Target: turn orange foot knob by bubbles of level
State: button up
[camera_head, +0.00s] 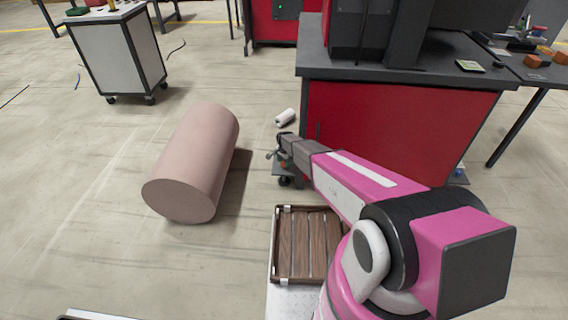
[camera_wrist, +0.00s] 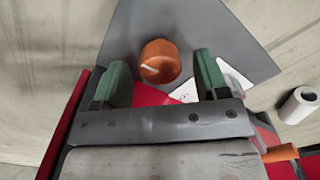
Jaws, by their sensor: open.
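The orange foot knob (camera_wrist: 160,62), round with a pale line on its face, shows in the wrist view over a dark grey plate (camera_wrist: 200,28). My gripper (camera_wrist: 161,75) is open, with one green finger on the left of the knob and one on the right. Gaps show between the knob and both fingers; I cannot tell how deep the knob sits between them. In the head view my gripper (camera_head: 276,151) is low by the left corner of the red cabinet (camera_head: 400,130), and the knob is hard to make out. No level bubble can be made out in either view.
A white roll (camera_head: 285,117) lies on the floor close by. A large pinkish cylinder (camera_head: 195,165) lies to the left. A brown slatted crate (camera_head: 308,245) is in front. A grey cart (camera_head: 118,55) stands farther back left. An orange handle-like part (camera_wrist: 280,153) is at the wrist view's lower right.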

jog(key=shift+f, duration=0.35)
jog(key=c, duration=0.9)
jog(key=shift+n, duration=0.3)
jog(key=n, duration=1.2)
jog(key=shift+n, duration=0.3)
